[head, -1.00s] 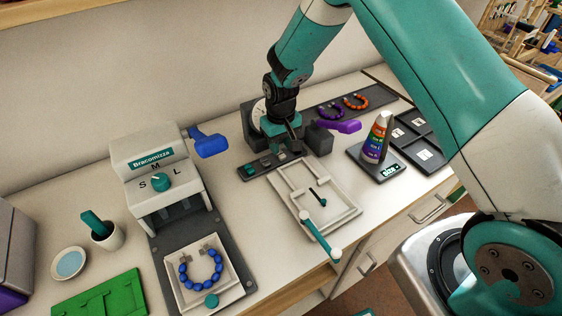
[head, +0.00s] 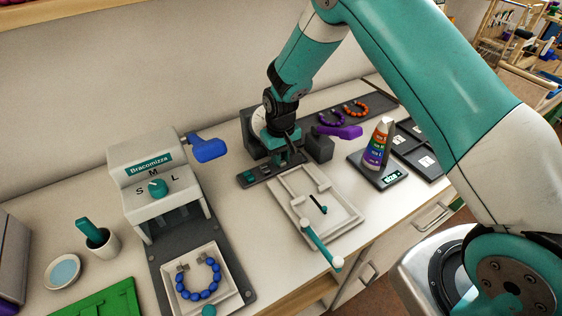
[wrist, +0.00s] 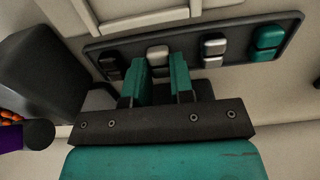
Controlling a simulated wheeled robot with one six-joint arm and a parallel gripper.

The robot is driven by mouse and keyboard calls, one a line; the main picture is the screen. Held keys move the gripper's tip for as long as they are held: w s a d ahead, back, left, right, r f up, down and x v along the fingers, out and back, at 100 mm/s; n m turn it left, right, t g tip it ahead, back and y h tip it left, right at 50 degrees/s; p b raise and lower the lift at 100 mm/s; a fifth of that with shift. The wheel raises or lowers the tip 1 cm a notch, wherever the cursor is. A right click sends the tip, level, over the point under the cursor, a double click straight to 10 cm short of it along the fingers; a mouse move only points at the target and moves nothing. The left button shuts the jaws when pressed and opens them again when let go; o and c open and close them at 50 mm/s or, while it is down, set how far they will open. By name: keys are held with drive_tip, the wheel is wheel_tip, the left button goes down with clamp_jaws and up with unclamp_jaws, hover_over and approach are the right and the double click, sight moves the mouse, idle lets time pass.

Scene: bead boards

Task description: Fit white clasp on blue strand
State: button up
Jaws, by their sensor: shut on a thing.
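The blue strand (head: 212,290) lies as an open curve of blue beads in a white tray (head: 236,300) at the front left, with small grey pieces at its two ends. My gripper (head: 288,162) is low over the dark clasp rack (head: 250,180). In the wrist view my gripper (wrist: 160,82) is shut on the white clasp (wrist: 158,53), which shows between the teal fingertips at its place in the rack (wrist: 185,64). Its lower part is hidden by the fingers. A black clasp (wrist: 111,66), a silver clasp (wrist: 213,46) and a teal clasp (wrist: 266,40) sit beside it.
A press (head: 155,190) with a blue handle (head: 210,149) stands behind the tray. A white frame with a teal lever (head: 322,243) lies right of the rack. A dark block (head: 318,143), a bottle (head: 378,142) on a scale and finished bracelets (head: 331,117) stand farther right.

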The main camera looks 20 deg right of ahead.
drive_tip(key=shift+r+p, duration=2.25)
drive_tip(key=shift+r, duration=1.05)
drive_tip(key=shift+d+r, duration=0.1)
drive_tip(key=shift+r, duration=0.05)
